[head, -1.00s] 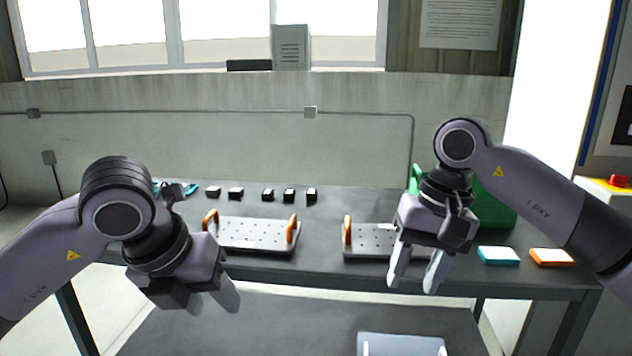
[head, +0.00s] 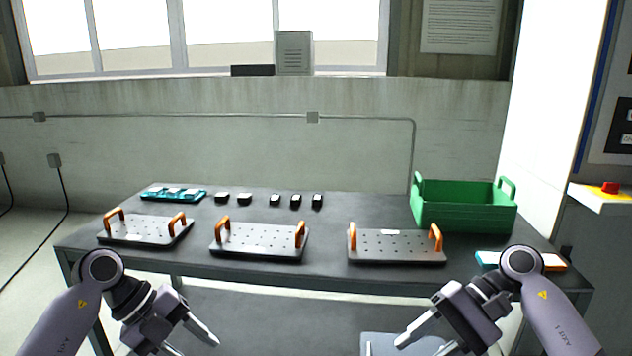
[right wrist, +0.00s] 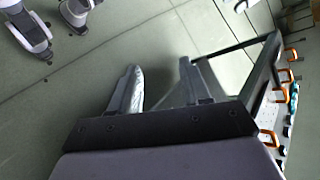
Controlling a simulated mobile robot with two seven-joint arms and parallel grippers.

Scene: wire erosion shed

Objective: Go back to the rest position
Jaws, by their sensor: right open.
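My left gripper (head: 196,342) is low at the left in the head view, in front of the table's front edge. Its two fingers are apart with nothing between them. My right gripper (head: 420,345) is low at the right in front of the table, its fingers spread and empty. In the right wrist view its two fingers (right wrist: 160,90) stand apart with only floor behind them. Both grippers are clear of the table and touch nothing that I can see.
The dark table (head: 330,215) carries three plates with orange handles: left (head: 143,231), middle (head: 258,240), right (head: 395,247). A green crate (head: 464,207) stands at the back right, a teal tray (head: 173,194) at the back left. Several small blocks (head: 275,200) line the back.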

